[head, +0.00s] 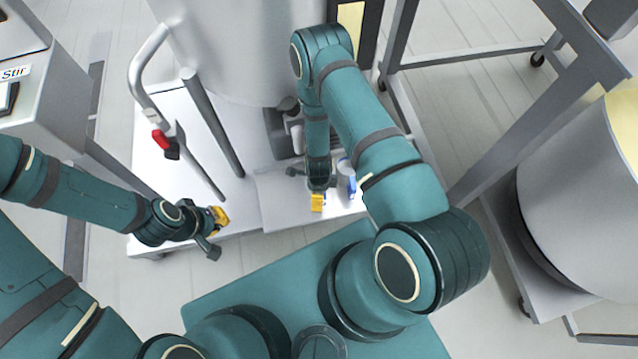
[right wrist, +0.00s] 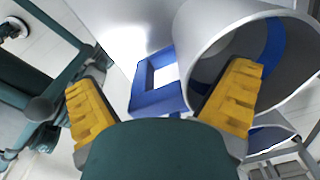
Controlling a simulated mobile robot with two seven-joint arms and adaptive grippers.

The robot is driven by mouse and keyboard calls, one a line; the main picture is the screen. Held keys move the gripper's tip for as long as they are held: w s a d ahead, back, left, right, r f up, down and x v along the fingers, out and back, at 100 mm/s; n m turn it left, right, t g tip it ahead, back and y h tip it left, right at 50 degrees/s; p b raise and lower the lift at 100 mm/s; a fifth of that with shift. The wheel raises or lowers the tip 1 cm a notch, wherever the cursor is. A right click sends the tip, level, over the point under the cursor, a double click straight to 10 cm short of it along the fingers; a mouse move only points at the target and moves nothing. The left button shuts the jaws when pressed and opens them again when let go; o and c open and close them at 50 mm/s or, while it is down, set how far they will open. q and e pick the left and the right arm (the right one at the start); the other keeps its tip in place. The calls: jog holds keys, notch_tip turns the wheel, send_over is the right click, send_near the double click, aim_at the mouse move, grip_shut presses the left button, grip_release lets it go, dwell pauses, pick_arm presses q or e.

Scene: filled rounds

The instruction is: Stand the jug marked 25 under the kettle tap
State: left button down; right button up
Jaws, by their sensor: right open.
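A pale grey jug with a blue handle (right wrist: 155,85) is close in front of my right gripper (right wrist: 162,108) in the right wrist view. Its open mouth (right wrist: 215,45) faces the camera, with a blue band inside. The gripper is open; the handle shows between its yellow fingers, and the right finger overlaps the mouth. Contact is unclear, and no number is readable. In the head view the jug (head: 345,172) stands on the white platform, right of the right gripper. The steel kettle (head: 235,50) is behind; its tap area (head: 290,125) is partly hidden by my arm. My left gripper (head: 218,217) holds nothing visible.
A bent grey pipe with a red grip (head: 160,138) and a slanted post rise left of the kettle. A unit labelled Stir (head: 15,72) is far left. A metal frame and another steel vessel (head: 570,215) stand right. The platform (head: 150,205) is mostly clear at left.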

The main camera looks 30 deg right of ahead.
grip_shut()
pick_arm(q)
jog(key=shift+r, duration=0.1)
pick_arm(e)
jog(key=shift+r, duration=0.15)
dwell(0.3)
